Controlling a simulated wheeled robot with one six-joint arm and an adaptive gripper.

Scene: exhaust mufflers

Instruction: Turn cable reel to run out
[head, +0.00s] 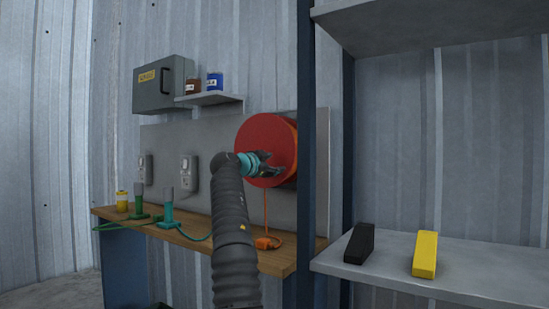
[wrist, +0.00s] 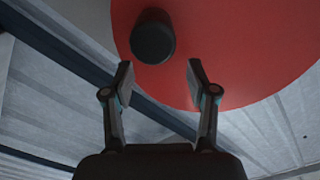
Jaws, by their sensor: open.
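The cable reel (head: 265,135) is a large red disc with an orange drum behind it, mounted on the grey wall panel. An orange cable (head: 266,212) hangs from it to an orange plug (head: 266,243) on the bench. My gripper (head: 277,170) is in front of the lower part of the reel face in the head view. In the wrist view the red reel face (wrist: 235,50) fills the upper part, with a dark round knob (wrist: 153,40) on it. My gripper (wrist: 160,80) is open, and the knob lies just beyond the fingertips, nearer the left finger. Nothing is between the fingers.
The wooden bench (head: 185,240) runs below the reel, with green tools (head: 167,210) and a yellow can (head: 122,202). A blue post (head: 306,150) stands close right of the reel. A shelf (head: 470,275) beyond it holds a black block (head: 360,243) and a yellow block (head: 425,254).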

